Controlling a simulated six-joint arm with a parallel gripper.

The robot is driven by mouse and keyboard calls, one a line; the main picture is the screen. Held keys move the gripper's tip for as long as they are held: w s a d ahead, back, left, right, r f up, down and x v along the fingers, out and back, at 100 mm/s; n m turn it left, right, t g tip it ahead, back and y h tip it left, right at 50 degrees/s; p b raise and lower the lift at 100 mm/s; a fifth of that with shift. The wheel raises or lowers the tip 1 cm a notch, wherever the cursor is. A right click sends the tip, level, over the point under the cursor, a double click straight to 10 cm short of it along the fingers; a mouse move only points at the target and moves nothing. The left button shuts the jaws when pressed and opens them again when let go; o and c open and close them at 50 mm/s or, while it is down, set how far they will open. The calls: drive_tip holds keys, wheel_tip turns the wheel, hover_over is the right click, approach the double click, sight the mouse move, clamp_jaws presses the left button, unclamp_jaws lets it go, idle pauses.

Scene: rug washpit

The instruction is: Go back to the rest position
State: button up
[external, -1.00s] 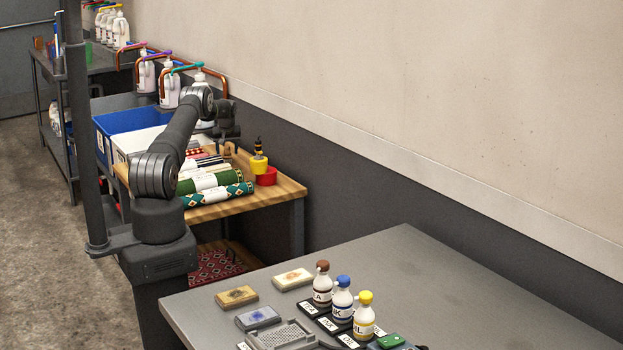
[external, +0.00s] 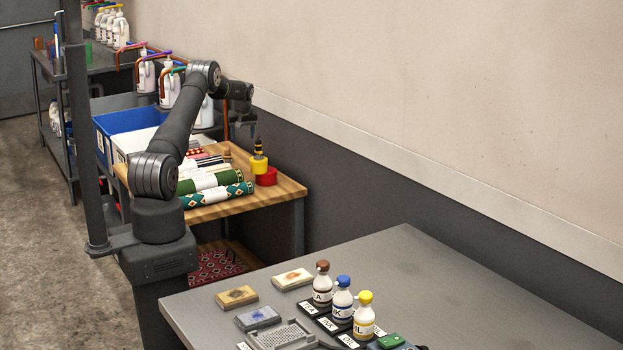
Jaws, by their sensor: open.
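My gripper (external: 247,119) hangs at the end of my raised, bent arm, above the back right of the wooden table and close to the wall. It looks small and dark in this view. Nothing shows in it, and it is apart from the things below. Under it stand a yellow and black item (external: 258,161) and a red round item (external: 266,176) on the wooden table (external: 285,190).
Rolled rugs (external: 218,195) lie on the wooden table. A blue bin (external: 122,124) and white jugs (external: 170,90) stand behind. The grey table (external: 440,270) in front holds capped bottles (external: 342,298), stained sample blocks (external: 237,297) and a grey tray (external: 283,336); its right part is clear.

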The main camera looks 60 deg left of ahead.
drive_tip(key=w+d+r+m, duration=0.1)
drive_tip(key=d+r+m, duration=0.1)
drive_tip(key=d+r, duration=0.4)
drive_tip(key=w+d+r+m+t+h, duration=0.1)
drive_tip(key=d+r, duration=0.6)
drive_tip(key=r, duration=0.9)
drive_tip(key=w+d+r+m+t, duration=0.1)
drive_tip(key=w+d+r+m, duration=0.1)
drive_tip(key=d+r, duration=0.4)
drive_tip(key=shift+d+r+m, duration=0.4)
drive_tip(key=shift+r+m, duration=0.3)
drive_tip(key=shift+r, duration=2.2)
drive_tip(key=shift+w+f, duration=0.1)
drive_tip(key=a+f+n, duration=0.1)
drive_tip(key=a+f, duration=0.4)
drive_tip(key=f, duration=0.4)
drive_tip(key=w+a+f+n, duration=0.1)
drive_tip(key=a+f, duration=0.3)
drive_tip(key=f, duration=0.4)
drive_tip(key=shift+a+f+n+g+y, duration=0.3)
drive_tip(key=shift+a+f+n, duration=0.05)
drive_tip(key=shift+a+n, duration=0.05)
